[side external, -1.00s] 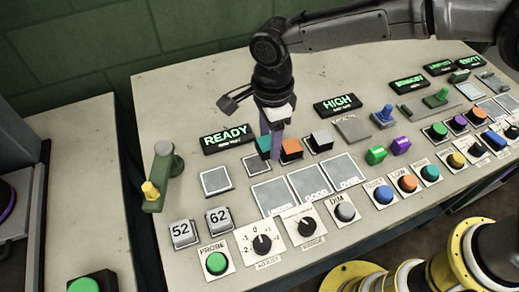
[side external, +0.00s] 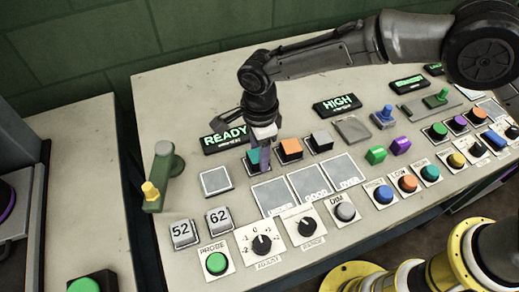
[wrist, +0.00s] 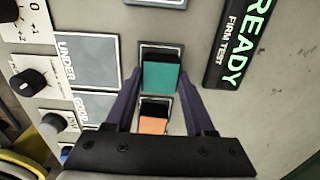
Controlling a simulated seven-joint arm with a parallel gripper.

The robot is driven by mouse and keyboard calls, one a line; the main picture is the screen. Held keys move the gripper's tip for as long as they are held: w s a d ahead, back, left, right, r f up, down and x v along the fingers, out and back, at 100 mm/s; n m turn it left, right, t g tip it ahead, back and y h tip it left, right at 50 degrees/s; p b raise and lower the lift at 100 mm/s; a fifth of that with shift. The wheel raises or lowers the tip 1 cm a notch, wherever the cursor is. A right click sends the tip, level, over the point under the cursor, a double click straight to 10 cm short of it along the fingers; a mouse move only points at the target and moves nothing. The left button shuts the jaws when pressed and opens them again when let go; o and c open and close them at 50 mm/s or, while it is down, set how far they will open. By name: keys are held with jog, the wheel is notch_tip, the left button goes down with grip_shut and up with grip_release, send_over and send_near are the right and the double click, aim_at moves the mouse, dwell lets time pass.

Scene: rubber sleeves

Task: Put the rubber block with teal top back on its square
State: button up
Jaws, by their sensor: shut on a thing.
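The rubber block with the teal top (side external: 253,157) is at the left end of a short row of three blocks, below the READY sign. In the wrist view its teal top (wrist: 160,76) lies between my two purple fingers. My gripper (side external: 259,156) is shut on this block from its two sides. A framed square (wrist: 145,47) shows around and beyond the block. The block is at or just over this square; I cannot tell whether its base touches it.
A block with an orange top (side external: 290,149) stands close beside the teal one, and a grey-topped block (side external: 321,140) stands beyond it. An empty square (side external: 216,181) lies to the left. The UNDER plate (side external: 271,196) lies in front. The READY sign (side external: 224,139) is behind.

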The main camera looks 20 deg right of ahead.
jog(key=o, duration=1.3)
jog(key=shift+c, duration=0.2)
jog(key=shift+r, duration=0.1)
notch_tip(320, 180, up, 12)
jog(key=shift+r, duration=0.1)
